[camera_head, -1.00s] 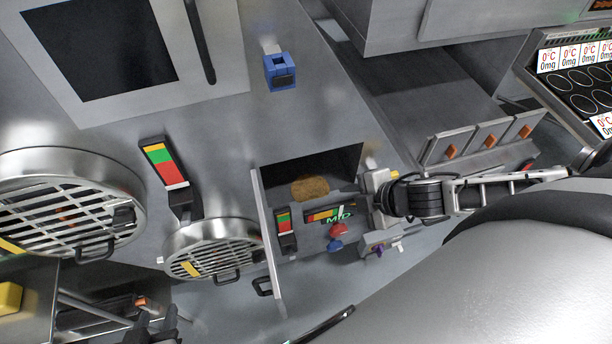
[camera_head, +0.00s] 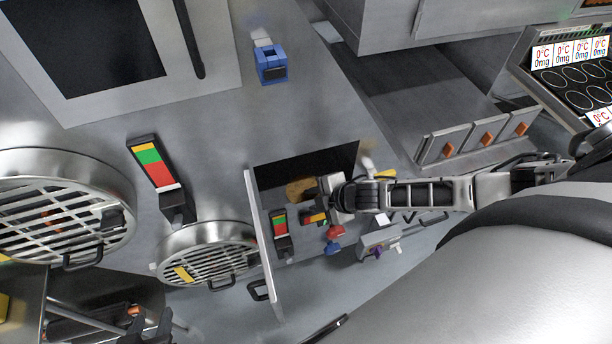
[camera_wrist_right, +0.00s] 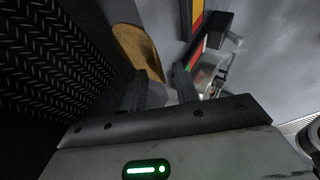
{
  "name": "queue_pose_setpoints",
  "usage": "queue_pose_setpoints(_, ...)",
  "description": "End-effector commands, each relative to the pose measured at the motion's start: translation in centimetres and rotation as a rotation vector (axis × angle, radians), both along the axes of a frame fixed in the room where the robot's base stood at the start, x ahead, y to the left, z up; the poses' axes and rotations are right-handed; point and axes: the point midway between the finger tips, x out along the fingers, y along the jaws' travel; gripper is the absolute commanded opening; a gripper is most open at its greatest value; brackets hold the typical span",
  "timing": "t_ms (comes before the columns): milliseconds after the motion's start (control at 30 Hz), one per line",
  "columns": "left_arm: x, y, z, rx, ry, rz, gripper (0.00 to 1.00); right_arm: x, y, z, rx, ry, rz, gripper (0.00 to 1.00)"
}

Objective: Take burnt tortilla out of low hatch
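The burnt tortilla (camera_head: 299,188) is a brown piece lying in the dark opening of the low hatch (camera_head: 320,162). The hatch door (camera_head: 259,235) stands open, seen nearly edge-on.
Two round grated covers (camera_head: 208,254) (camera_head: 55,210) stand left of the hatch. A red-yellow-green gauge (camera_head: 280,222) and a red knob (camera_head: 336,232) sit below the opening, near my right gripper. A blue block-like fixture (camera_head: 271,64) is above. Drawers with orange handles (camera_head: 487,138) are at right.

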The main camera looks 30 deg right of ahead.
Motion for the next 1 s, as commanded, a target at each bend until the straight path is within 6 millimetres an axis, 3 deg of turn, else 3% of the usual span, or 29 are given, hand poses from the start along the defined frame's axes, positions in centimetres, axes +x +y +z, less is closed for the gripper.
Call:
queue_pose_setpoints(167, 0.0, -0.1, 0.2, -0.004, -0.002, 0.002, 0.36, 0.0, 0.0, 0.0, 0.000, 0.001, 0.000, 0.30)
queue_pose_setpoints(300, 0.0, -0.1, 0.3, -0.006, -0.004, 0.002, 0.36, 0.0, 0.0, 0.0, 0.000, 0.001, 0.000, 0.00)
queue_pose_setpoints(767, -0.1, 0.0, 0.1, -0.004, 0.001, 0.003, 0.36, 0.0, 0.0, 0.1, 0.000, 0.000, 0.000, 0.00)
queue_pose_setpoints(1000, -0.2, 0.0, 0.2, 0.003, 0.008, 0.003, 0.36, 0.0, -0.1, 2.4, -0.001, -0.002, 0.003, 0.00)
